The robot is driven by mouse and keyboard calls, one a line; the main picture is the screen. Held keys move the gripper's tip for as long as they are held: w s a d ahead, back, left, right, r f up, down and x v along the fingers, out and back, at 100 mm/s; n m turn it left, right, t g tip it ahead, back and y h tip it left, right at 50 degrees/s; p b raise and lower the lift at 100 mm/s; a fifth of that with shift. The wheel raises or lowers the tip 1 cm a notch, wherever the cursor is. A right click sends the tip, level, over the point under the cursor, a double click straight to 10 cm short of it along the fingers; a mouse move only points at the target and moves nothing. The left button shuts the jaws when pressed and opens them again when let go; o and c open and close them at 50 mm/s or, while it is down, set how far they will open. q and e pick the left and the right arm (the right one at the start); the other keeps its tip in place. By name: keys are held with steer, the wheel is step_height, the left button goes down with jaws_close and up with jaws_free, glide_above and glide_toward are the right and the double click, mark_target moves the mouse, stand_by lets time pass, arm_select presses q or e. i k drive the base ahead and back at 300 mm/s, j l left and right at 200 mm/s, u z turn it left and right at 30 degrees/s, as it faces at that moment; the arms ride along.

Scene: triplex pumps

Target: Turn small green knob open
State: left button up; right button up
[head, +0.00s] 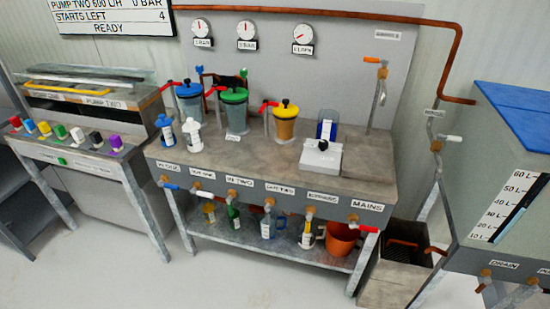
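A green knob (60,131) stands in the row of coloured knobs on top of the left console (85,152). A smaller green piece (61,161) sits on the front edge of that console, below the row. I cannot tell from this view which of the two is the small green knob, or how either is turned. Neither of my grippers shows in the head view.
Red, blue, yellow, white and purple knobs flank the green one. A steel bench (270,160) with lidded canisters, bottles and labelled valves stands in the middle. A blue-lidded tank (510,150) stands at the right. Clear floor (180,270) lies in front.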

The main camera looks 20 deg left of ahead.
mark_target(243, 73)
steer(key=i+j, duration=0.2)
steer(key=j, duration=0.2)
steer(key=i+j, duration=0.2)
steer(key=j, duration=0.2)
steer(key=i+j, duration=0.25)
steer(key=j, duration=0.1)
